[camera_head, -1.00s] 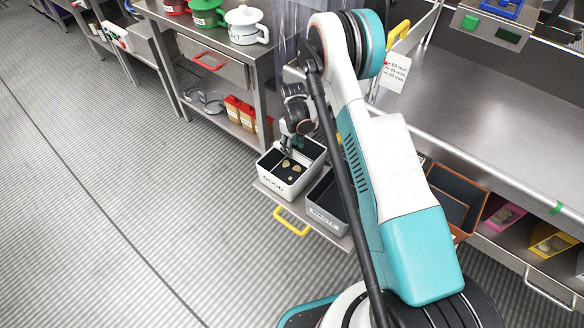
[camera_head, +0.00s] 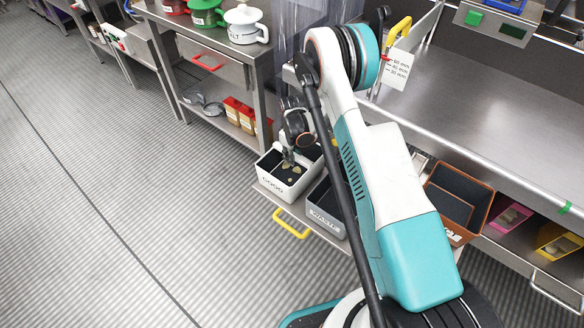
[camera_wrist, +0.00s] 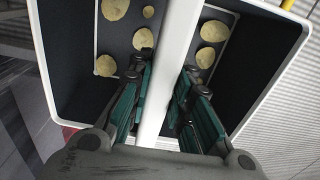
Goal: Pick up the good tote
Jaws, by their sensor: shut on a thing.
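The good tote (camera_head: 272,186) is a white, dark-lined box labelled GOOD. It stands on a low metal shelf beside the grey waste tote (camera_head: 324,219). Several pale yellow chips lie inside it. My gripper (camera_head: 288,160) reaches down into the tote from above. In the wrist view, my gripper (camera_wrist: 166,64) has one finger on each side of a white bar (camera_wrist: 179,35) that crosses the tote, and is shut on it. White rims of the tote (camera_wrist: 278,70) show around the chips. I cannot see clearance under the tote.
The shelf has a yellow handle (camera_head: 291,224) in front. A brown bin (camera_head: 460,195) stands to the right, with pink (camera_head: 510,216) and yellow (camera_head: 553,243) bins under the steel counter (camera_head: 480,120). A rack with pots (camera_head: 243,22) stands behind left. The striped floor at left is clear.

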